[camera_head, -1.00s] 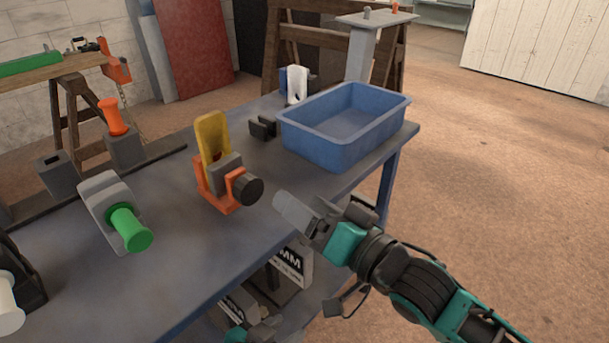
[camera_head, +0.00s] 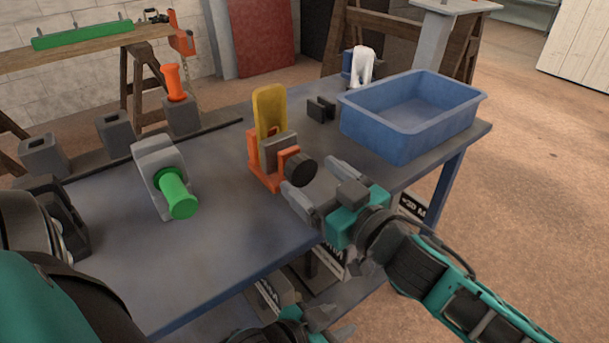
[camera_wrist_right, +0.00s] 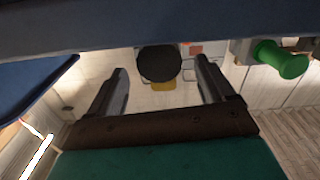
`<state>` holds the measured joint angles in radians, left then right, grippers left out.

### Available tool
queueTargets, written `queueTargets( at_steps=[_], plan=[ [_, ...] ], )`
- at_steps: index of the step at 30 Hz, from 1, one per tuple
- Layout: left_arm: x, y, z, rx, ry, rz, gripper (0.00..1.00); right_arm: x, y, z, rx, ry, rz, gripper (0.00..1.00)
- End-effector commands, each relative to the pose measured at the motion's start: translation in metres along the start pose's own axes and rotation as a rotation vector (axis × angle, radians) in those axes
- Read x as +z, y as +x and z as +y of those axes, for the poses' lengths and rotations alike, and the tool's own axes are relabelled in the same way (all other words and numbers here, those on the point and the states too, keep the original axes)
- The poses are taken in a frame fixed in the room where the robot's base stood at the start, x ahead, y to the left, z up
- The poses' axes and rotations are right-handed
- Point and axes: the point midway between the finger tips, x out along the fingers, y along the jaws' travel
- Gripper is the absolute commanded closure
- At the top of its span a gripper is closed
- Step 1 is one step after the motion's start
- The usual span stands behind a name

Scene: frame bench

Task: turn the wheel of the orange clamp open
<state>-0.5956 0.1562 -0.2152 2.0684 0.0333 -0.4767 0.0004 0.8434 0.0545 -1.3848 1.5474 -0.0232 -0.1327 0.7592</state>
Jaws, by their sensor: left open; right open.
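The orange clamp (camera_head: 262,172) stands on the blue-grey bench, with a yellow upright piece (camera_head: 269,110) and a grey block (camera_head: 279,148). Its round black wheel (camera_head: 301,167) faces my right gripper (camera_head: 313,177). That gripper is open and empty, its fingertips close to the wheel. In the right wrist view the wheel (camera_wrist_right: 159,64) shows between the two spread fingers, apart from both in the picture; I cannot tell how much depth separates them. My left gripper (camera_head: 334,325) is open and empty, low at the bottom edge, below the bench top.
A blue bin (camera_head: 400,135) stands right of the clamp. A small black bracket (camera_head: 321,109) sits behind. A grey fixture with a green handle (camera_head: 177,195) stands left; the handle also shows in the wrist view (camera_wrist_right: 280,60). The bench front between is clear.

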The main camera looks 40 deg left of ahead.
Motion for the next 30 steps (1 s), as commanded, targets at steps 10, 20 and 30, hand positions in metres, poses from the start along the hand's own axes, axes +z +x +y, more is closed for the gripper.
queueTargets(
  at_steps=[10,20,30],
  plan=[
    [0.007,0.005,0.002,0.001,-0.009,-0.001,0.57,0.0,0.032,-0.001,-0.001,0.0,0.001,0.18],
    [0.002,0.006,0.002,0.001,-0.011,0.008,0.57,0.0,0.033,0.0,0.0,0.0,0.0,0.21],
    [0.002,0.006,0.001,0.001,-0.006,0.008,0.57,0.0,0.033,0.0,0.0,0.001,0.0,0.54]
  ],
)
